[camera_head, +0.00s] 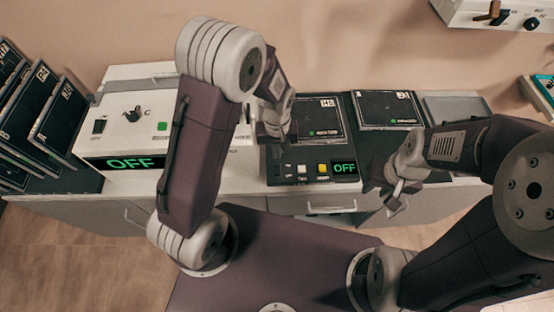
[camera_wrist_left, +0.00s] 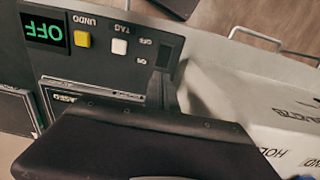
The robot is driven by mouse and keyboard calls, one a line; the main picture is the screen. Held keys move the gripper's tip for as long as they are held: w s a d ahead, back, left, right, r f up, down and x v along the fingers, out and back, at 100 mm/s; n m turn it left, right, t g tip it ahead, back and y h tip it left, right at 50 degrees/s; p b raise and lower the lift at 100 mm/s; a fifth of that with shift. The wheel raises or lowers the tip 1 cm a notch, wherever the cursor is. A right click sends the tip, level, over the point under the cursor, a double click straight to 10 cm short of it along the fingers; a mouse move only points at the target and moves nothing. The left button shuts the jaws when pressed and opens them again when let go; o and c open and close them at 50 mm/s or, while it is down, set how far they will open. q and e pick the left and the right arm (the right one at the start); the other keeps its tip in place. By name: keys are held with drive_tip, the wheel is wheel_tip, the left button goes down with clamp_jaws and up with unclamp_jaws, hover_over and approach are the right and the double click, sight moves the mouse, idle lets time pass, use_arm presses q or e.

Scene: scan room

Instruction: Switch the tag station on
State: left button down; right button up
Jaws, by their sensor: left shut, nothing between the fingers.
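The tag station (camera_head: 300,172) is a dark panel on the counter, with a display (camera_head: 344,168) reading green OFF. It has a white TAG button (camera_wrist_left: 120,46), a yellow UNDO button (camera_wrist_left: 82,39) and a dark power switch (camera_wrist_left: 168,52) marked ON and OFF. My left gripper (camera_head: 274,136) is shut and empty over the station's left part. In the left wrist view its fingertip (camera_wrist_left: 163,88) is right beside the switch; contact cannot be told. My right gripper (camera_head: 394,192) hangs in front of the counter, right of the station, its jaws unclear.
A white machine (camera_head: 128,128) with its own OFF display stands left of the station. Dark cassettes (camera_head: 58,115) stand in a rack at far left. Two dark plates (camera_head: 318,118) (camera_head: 388,108) lie behind the station. A white box with knobs (camera_head: 490,14) is on the wall at upper right.

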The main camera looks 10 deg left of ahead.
sight(277, 164)
use_arm(q)
drive_tip(key=shift+f, duration=2.65)
drive_tip(key=shift+w, duration=0.1)
drive_tip(key=shift+f, duration=0.15)
drive_tip(key=shift+s+d+r+p, duration=0.2)
drive_tip(key=shift+s+r+p, duration=0.2)
drive_tip(key=shift+s+p, duration=0.25)
